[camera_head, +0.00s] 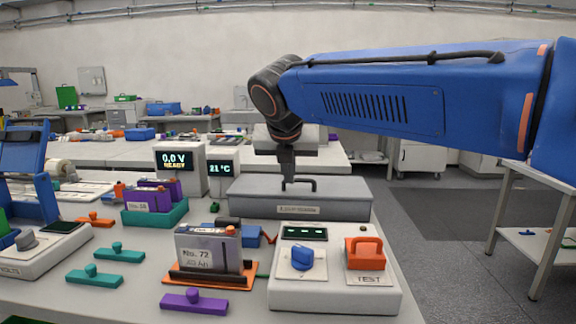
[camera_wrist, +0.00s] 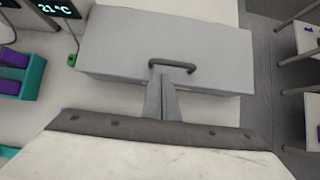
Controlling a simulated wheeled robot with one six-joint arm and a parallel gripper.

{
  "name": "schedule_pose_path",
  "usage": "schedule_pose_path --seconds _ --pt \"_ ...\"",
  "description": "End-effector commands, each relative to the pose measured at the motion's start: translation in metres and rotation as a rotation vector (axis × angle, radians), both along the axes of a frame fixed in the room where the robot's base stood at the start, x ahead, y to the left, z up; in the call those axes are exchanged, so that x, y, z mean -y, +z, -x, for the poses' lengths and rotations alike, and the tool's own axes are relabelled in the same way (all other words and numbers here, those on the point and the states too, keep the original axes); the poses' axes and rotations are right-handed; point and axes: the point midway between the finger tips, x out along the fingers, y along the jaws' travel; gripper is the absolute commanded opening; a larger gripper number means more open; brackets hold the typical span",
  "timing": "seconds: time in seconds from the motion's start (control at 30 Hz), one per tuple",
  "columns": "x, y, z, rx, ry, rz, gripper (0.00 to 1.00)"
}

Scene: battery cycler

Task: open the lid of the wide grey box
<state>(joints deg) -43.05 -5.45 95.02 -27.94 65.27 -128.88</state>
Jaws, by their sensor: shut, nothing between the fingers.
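The wide grey box (camera_head: 341,204) stands at the back right of the bench in the head view, with its lid down. A dark bar handle (camera_head: 311,182) lies on top, near the front edge of the lid. My gripper (camera_head: 288,180) is shut and empty, pointing down at the lid just left of the handle in the head view. In the wrist view the box (camera_wrist: 205,45) fills the upper middle. There the fingers (camera_wrist: 160,82) overlap the left part of the handle (camera_wrist: 183,69). I cannot tell whether they touch it.
Readout units (camera_head: 181,172) stand left of the box. Open floor (camera_head: 440,260) lies right of the bench.

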Motion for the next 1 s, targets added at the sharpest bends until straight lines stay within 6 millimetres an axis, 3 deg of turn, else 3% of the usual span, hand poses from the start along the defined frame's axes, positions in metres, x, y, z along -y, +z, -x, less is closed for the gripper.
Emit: schedule_pose_path --seconds 0.33,1.0 --pt "0.001 -0.029 -0.022 0.0 -0.001 -0.001 0.0" --pt "-0.007 -0.025 -0.024 -0.036 0.0 -0.003 0.0"
